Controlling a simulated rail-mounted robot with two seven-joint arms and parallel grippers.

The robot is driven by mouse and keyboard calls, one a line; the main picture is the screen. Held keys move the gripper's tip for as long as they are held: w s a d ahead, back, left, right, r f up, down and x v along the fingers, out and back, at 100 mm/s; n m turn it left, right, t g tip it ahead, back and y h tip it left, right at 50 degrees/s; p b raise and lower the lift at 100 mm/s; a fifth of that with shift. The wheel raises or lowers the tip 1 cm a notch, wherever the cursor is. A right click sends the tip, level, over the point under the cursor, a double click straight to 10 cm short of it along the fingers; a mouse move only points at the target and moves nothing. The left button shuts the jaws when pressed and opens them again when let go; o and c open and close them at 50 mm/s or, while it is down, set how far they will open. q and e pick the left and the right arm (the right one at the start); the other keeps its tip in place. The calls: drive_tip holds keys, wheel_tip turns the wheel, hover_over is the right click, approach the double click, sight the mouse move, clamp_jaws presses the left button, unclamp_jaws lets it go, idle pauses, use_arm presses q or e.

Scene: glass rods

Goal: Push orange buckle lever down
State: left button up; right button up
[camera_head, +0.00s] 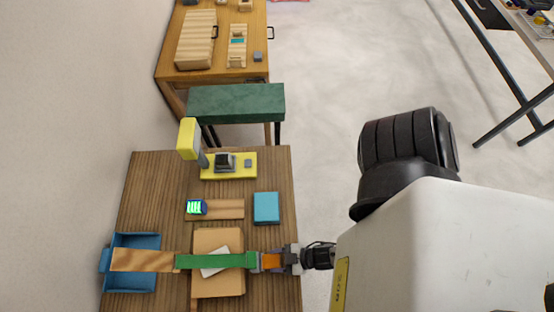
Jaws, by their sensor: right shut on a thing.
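The orange buckle lever (271,260) is at the right end of a green strap (215,261), near the right edge of the wooden table. The green strap lies across a tan box (218,284) with a white sheet (213,264) partly under it. My right gripper (287,258) reaches in from the right and is shut at the outer end of the orange lever. The fingertips are small and the exact contact is hard to see. The lever looks flat from above, and its tilt cannot be told. My left gripper is not in view.
A blue tray (134,240) with a tan strip (142,260) across it stands at the left. A blue block (266,207), a wooden board (226,209) with a small display, and a yellow-based device (243,172) stand farther back. The table's upper left is clear.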

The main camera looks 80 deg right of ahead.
drive_tip(key=shift+c, duration=1.4)
drive_tip(key=f+t+b, duration=0.1)
drive_tip(key=b, duration=0.1)
drive_tip(key=f+t+b, duration=0.1)
drive_tip(key=b, duration=0.2)
drive_tip(key=shift+s+y, duration=0.2)
drive_tip(key=shift+y, duration=0.2)
drive_tip(key=shift+r+t+b, duration=0.1)
drive_tip(key=shift+t+b, duration=0.25)
drive_tip(key=shift+t, duration=0.25)
drive_tip(key=shift+r, duration=0.1)
drive_tip(key=o, duration=0.9)
drive_tip(key=shift+o, duration=0.2)
drive_tip(key=shift+s+d, duration=0.1)
drive_tip(key=b+v, duration=0.2)
drive_tip(key=v, duration=1.1)
drive_tip(key=shift+s+b, duration=0.3)
drive_tip(key=shift+b, duration=0.1)
